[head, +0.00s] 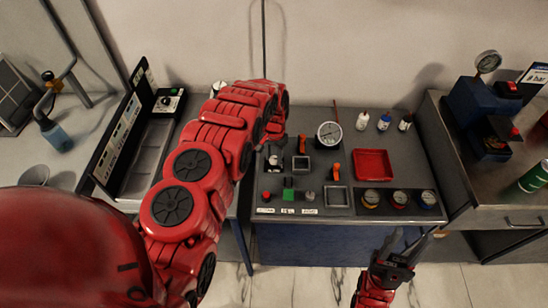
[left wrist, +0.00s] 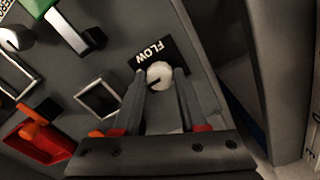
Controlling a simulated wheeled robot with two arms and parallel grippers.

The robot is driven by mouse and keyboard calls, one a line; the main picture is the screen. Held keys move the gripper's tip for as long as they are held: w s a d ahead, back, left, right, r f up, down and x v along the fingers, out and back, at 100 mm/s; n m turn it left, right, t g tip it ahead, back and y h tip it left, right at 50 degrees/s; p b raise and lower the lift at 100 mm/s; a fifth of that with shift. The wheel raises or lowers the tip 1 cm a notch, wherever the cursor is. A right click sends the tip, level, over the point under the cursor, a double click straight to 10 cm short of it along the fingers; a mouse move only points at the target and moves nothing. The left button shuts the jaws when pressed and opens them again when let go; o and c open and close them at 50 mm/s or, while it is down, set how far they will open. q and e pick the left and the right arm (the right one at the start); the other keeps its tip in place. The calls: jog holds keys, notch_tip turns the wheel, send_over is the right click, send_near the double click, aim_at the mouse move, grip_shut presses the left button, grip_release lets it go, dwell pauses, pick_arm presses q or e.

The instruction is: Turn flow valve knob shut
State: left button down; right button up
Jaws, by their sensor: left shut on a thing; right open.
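The flow valve knob (left wrist: 159,76) is a small pale round knob with a dark slot, beside a black label reading FLOW (left wrist: 152,53). In the left wrist view it sits between the fingertips of my left gripper (left wrist: 160,84), which is shut on it. My right gripper (head: 407,243) is open and empty, in front of the bench's front edge.
Near the left gripper are a square frame (head: 301,163), a green block (head: 289,183) and a grey knob (head: 309,196). A round gauge (head: 329,133), a red tray (head: 373,164) and small bottles (head: 362,121) stand further right. Floor space is clear around the right gripper.

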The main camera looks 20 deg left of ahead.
dwell(0.5)
pick_arm(q)
jog(key=shift+c, duration=2.2)
grip_release()
jog(key=shift+r, duration=0.15)
jog(key=shift+r, duration=0.3)
notch_tip(320, 180, up, 4)
jog(key=shift+f+b, duration=0.1)
jog(key=shift+b, duration=0.75)
notch_tip(320, 180, up, 5)
jog(key=p, duration=0.2)
notch_tip(320, 180, up, 8)
jog(key=p, duration=0.8)
send_over(274, 159)
jog(key=shift+f, duration=0.15)
